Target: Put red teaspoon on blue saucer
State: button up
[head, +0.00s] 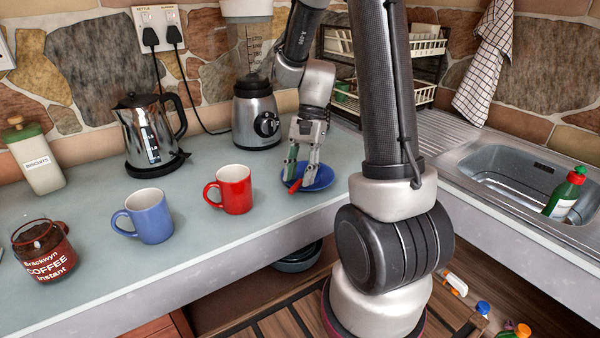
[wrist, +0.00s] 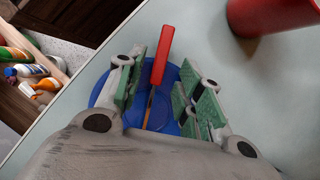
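The red teaspoon (wrist: 162,56) lies across the blue saucer (wrist: 101,93) in the wrist view, its handle sticking out past the rim. In the head view the spoon's red handle (head: 295,187) shows at the near left of the saucer (head: 324,178), which sits on the worktop. My gripper (head: 302,174) is low over the saucer. In the wrist view my gripper (wrist: 166,80) is open, with one green-padded finger on each side of the spoon and gaps showing between. The spoon's bowl end is hidden by my gripper.
The red mug (head: 233,190) stands left of the saucer, with the blue mug (head: 150,216) farther left. The blender (head: 256,115) and kettle (head: 150,135) stand behind. The sink (head: 525,180) is at the right. The worktop's front edge is close to the saucer.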

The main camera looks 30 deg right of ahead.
jog(key=s+a+v, duration=0.1)
jog(key=v, duration=1.5)
jog(key=shift+a+r, duration=0.15)
jog(key=shift+r, duration=0.55)
jog(key=s+a+n+t+h, duration=0.3)
jog(key=s+n+t, duration=0.4)
jog(key=s+n, duration=0.4)
jog(key=s+h, duration=0.1)
jog(key=s, duration=0.4)
jog(key=shift+s+r+n, duration=0.25)
jog(key=shift+r+n, duration=0.05)
jog(key=shift+r, duration=0.05)
